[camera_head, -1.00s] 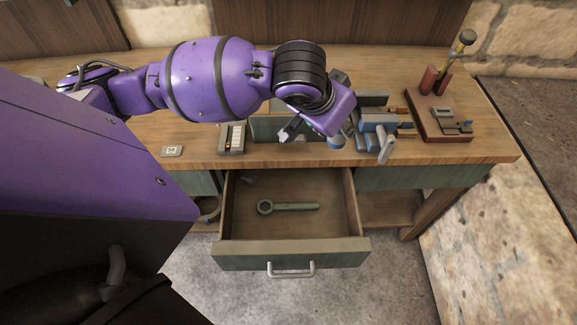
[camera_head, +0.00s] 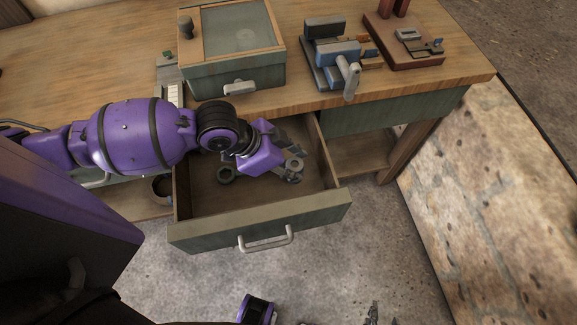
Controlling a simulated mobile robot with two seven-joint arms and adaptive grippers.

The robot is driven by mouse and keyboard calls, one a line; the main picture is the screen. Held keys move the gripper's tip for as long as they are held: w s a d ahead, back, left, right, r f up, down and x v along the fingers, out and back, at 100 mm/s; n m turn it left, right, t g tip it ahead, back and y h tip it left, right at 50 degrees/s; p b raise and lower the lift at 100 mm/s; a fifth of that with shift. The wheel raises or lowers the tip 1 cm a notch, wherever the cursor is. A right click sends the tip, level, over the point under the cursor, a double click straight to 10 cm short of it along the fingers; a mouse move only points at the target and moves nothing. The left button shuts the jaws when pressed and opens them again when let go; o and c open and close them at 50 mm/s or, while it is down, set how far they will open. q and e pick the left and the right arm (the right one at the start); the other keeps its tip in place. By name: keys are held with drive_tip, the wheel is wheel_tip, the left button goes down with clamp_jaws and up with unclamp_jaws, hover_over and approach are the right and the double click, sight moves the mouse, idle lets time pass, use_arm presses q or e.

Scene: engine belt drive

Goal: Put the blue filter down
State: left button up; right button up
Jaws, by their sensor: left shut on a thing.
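My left gripper (camera_head: 286,160) reaches from the left over the open drawer (camera_head: 262,224). It is shut on a small round part with a hole in its end, taken as the blue filter (camera_head: 294,165). It looks mostly grey here, and the fingers hide much of it. The part is over the right side of the drawer; I cannot tell whether it touches the drawer floor. My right gripper (camera_head: 372,314) shows only as a dark tip at the bottom edge, so its jaws cannot be judged.
A glass-topped box (camera_head: 232,50) and a blue-grey vise (camera_head: 335,55) stand on the bench above. A red-brown stand (camera_head: 405,45) is at the right.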

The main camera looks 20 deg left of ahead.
use_arm(q)
drive_tip(key=shift+f, duration=1.75)
drive_tip(key=shift+f, duration=0.1)
drive_tip(key=o, duration=1.3)
drive_tip(key=shift+c, duration=0.2)
drive_tip(key=p+v, duration=0.1)
drive_tip(key=v, duration=1.1)
